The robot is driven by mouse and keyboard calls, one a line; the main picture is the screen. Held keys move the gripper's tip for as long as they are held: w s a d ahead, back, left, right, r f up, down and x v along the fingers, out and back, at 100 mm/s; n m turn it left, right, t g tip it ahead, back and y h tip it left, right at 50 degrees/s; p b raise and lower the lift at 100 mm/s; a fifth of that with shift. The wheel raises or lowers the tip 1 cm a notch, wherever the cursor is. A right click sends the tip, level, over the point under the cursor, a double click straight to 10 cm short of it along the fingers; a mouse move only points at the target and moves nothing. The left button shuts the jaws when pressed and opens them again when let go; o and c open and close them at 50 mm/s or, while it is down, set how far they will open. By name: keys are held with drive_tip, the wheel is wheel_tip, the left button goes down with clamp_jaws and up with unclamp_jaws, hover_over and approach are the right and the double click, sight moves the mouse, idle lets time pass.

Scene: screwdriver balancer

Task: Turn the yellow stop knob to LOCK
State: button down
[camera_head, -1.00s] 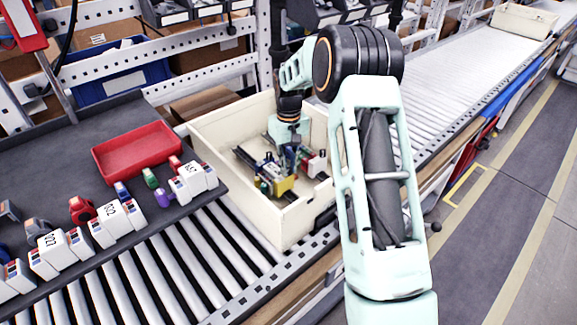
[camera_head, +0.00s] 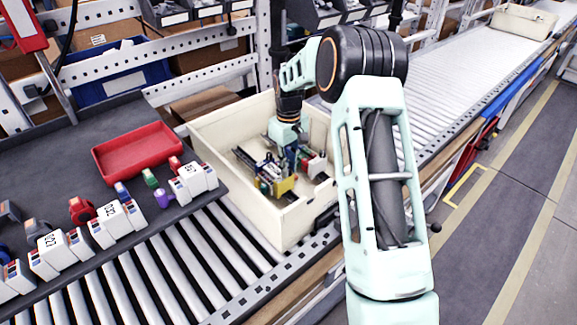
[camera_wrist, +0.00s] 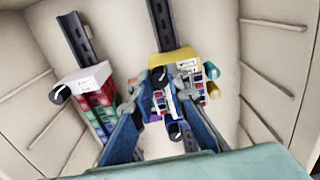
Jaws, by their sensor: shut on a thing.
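The yellow stop (camera_head: 287,186) sits at the near end of a dark rail inside the cream bin. It also shows in the wrist view (camera_wrist: 176,60), with a white label on its face. A dark round knob (camera_wrist: 158,76) with a pale mark shows at its left corner; I cannot read its setting. My gripper (camera_wrist: 172,95) reaches down into the bin beside the stop; it also shows in the head view (camera_head: 292,158). Its blue fingers are shut on a narrow light module with red and blue marks (camera_wrist: 160,101), close to the stop. The fingertips partly hide the contact.
The cream bin's walls (camera_head: 240,207) stand close around the rails. A second rail carries a white end piece (camera_wrist: 85,78) and red and green blocks (camera_wrist: 98,112). A red tray (camera_head: 137,150) and rows of white modules (camera_head: 115,222) lie on the grey table at left.

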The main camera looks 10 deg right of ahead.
drive_tip(key=c, duration=1.8)
unclamp_jaws()
drive_tip(key=shift+c, duration=0.2)
wheel_tip(320, 180, up, 12)
